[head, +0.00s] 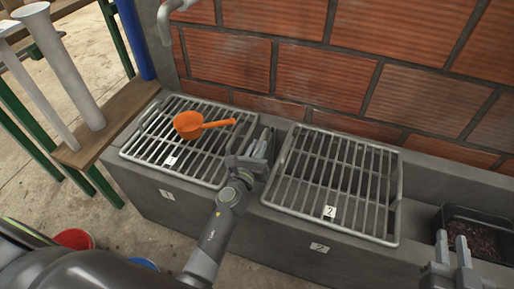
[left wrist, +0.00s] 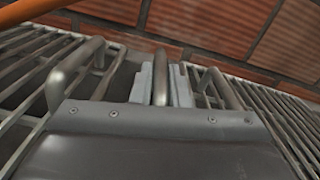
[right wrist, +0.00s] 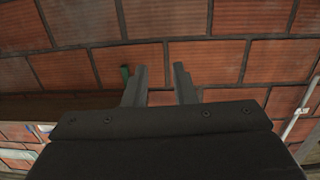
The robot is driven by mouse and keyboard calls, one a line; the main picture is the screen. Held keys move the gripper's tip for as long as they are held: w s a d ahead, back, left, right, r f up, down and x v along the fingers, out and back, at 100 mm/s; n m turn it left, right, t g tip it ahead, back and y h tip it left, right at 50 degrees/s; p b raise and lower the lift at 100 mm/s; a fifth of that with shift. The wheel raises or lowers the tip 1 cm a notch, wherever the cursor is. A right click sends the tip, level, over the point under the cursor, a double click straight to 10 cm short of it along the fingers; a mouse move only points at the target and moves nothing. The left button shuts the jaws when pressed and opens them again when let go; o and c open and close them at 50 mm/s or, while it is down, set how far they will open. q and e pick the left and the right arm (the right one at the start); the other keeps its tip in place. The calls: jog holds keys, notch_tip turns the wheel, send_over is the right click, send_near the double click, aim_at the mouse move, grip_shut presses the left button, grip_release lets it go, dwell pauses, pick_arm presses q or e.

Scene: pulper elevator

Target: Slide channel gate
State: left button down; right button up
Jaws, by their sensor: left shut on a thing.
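The channel gate sits in the narrow gap between the two grates, mostly hidden by my left gripper (head: 258,150) in the head view. My left gripper is shut on a round grey metal bar, which looks like the gate's handle (left wrist: 160,72), between its two light fingers in the left wrist view. The gate's plate cannot be made out. My right gripper (head: 455,247) is at the lower right of the head view, near a black bin.
Grate 1 (head: 148,149) carries an orange ladle (head: 188,124); grate 2 (head: 332,185) is bare. Both lie on a grey concrete trough (head: 285,229) against a brick wall (head: 330,75). A black bin (head: 481,221) with dark contents is right. Red (head: 74,239) and blue (head: 143,263) buckets stand below.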

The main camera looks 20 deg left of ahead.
pick_arm(q)
jog(key=shift+d+f, duration=0.1)
jog(key=shift+f, duration=0.15)
pick_arm(e)
jog(key=shift+r+t, duration=0.4)
jog(key=shift+r, duration=0.35)
pick_arm(q)
jog(key=c, duration=1.6)
grip_release()
jog(key=shift+f, duration=0.1)
jog(key=shift+o, duration=0.7)
pick_arm(e)
jog(key=shift+w+f, duration=0.1)
